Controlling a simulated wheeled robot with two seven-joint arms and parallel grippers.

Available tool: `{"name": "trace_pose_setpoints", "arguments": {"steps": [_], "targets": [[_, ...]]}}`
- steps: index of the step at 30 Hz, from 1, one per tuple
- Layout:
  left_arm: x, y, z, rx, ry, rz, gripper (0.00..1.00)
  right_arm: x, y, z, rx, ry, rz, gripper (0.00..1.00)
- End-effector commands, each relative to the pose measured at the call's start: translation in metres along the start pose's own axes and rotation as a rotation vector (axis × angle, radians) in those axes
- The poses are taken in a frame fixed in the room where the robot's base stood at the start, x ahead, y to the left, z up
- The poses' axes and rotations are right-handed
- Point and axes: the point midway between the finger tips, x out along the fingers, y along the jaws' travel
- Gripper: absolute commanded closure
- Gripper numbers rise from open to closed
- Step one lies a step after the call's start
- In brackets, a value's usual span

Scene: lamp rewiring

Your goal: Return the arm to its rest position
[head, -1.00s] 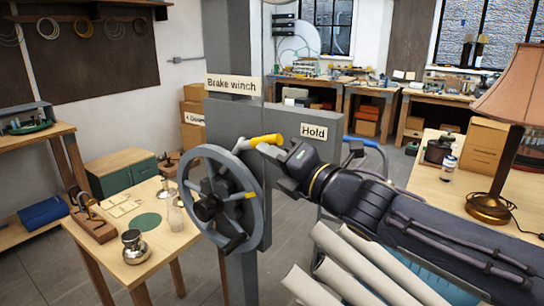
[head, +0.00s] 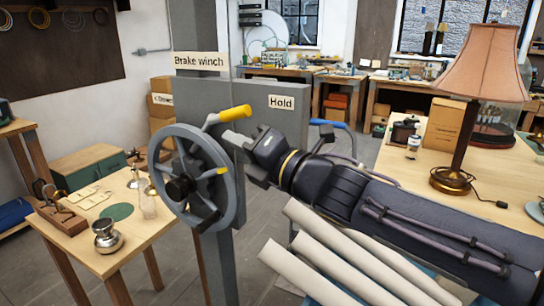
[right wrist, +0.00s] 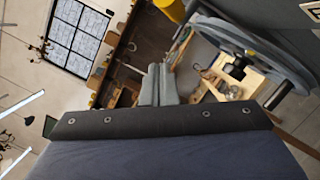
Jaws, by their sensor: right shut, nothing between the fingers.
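My right gripper (head: 236,138) is shut and empty. In the head view its fingertips show just below the yellow lever handle (head: 228,116), near the top right of the grey winch handwheel (head: 166,133). I cannot tell how far in depth they are from the lever, but a gap shows between them. In the right wrist view the closed fingers (right wrist: 157,85) have nothing between them, and the handwheel (right wrist: 262,52) is to their right. My left gripper is out of view.
A small table (head: 108,250) with a metal jar is at left. A lamp (head: 484,70) stands on the right-hand table (head: 400,165). Pale rolls (head: 345,255) lie below my right arm. Floor is open behind the winch.

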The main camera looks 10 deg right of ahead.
Motion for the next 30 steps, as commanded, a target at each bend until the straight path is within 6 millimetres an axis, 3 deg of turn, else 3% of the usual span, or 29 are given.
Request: {"name": "trace_pose_setpoints", "arguments": {"steps": [1, 9, 17, 20, 23, 25, 28, 30], "targets": [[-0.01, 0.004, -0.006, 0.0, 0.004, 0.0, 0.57, -0.011, 0.01, 0.008, -0.006, -0.006, -0.001, 1.0], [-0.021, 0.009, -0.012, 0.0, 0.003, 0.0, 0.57, -0.059, 0.023, 0.015, -0.004, -0.004, -0.001, 1.0], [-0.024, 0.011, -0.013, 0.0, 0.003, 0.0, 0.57, -0.084, 0.021, 0.021, 0.041, -0.028, -0.022, 1.0], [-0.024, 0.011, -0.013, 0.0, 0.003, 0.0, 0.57, -0.102, -0.001, 0.038, 0.216, -0.141, -0.101, 1.0], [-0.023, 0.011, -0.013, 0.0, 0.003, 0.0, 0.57, -0.139, -0.044, 0.054, 0.541, -0.341, -0.23, 1.0], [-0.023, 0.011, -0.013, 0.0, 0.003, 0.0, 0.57, -0.176, -0.082, 0.055, 0.824, -0.508, -0.326, 1.0], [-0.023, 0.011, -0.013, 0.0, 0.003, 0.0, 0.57, -0.23, -0.132, 0.032, 1.236, -0.738, -0.449, 1.0], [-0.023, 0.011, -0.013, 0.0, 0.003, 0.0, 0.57, -0.265, -0.159, 0.002, 1.519, -0.886, -0.525, 1.0]]}}
